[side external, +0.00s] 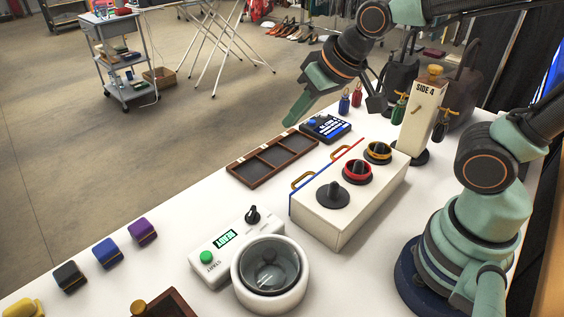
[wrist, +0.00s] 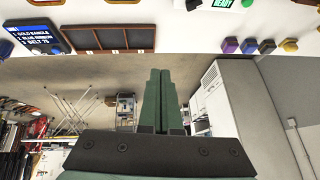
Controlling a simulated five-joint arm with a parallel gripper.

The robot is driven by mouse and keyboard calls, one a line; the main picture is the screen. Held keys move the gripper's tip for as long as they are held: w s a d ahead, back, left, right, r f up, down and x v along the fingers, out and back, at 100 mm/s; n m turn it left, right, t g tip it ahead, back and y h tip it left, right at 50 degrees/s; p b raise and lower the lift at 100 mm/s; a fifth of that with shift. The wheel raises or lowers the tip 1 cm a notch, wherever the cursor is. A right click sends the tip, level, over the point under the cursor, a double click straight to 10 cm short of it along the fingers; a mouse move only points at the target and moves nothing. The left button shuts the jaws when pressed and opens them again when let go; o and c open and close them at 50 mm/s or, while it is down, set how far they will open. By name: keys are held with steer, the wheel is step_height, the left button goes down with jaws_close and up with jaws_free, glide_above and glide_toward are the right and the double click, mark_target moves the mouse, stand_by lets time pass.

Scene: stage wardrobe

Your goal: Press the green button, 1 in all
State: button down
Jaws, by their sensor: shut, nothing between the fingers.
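The green button (side external: 207,257) sits on a white control box (side external: 225,249) with a lit READY display and a black knob. In the wrist view, part of the box's READY display (wrist: 222,3) and the green button (wrist: 247,3) show at the top edge. My gripper (side external: 289,122) is shut and empty, in the air past the far edge of the table, well up and to the right of the button in the side view. In the wrist view my gripper (wrist: 160,72) shows its two green fingers together.
A round white bowl-like device (side external: 271,299) with a clear lid stands beside the control box. A long white box with knobs (side external: 330,225), a brown divided tray (side external: 262,170) and a small display (side external: 326,128) stand nearby. Several coloured blocks (side external: 105,252) line the left edge.

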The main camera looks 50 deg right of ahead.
steer(key=w+a+f+y, duration=0.1)
steer(key=a+f, duration=0.1)
steer(key=a, duration=0.3)
steer(key=w+a+f+y, duration=0.1)
steer(key=w+a+f, duration=0.1)
steer(key=a, duration=0.3)
steer(key=m+y, duration=0.1)
steer(key=y, duration=0.2)
glide_above(206, 257)
steer(key=shift+t, duration=0.4)
steer(key=f, duration=0.4)
steer(key=shift+s+d+f, duration=0.2)
steer(key=shift+s+d, duration=0.1)
steer(key=shift+s, duration=0.1)
steer(key=shift+f, duration=4.4)
steer(key=shift+d+f, duration=0.1)
steer(key=shift+f, duration=0.3)
steer(key=shift+f, duration=0.45)
steer(key=shift+r, duration=0.85)
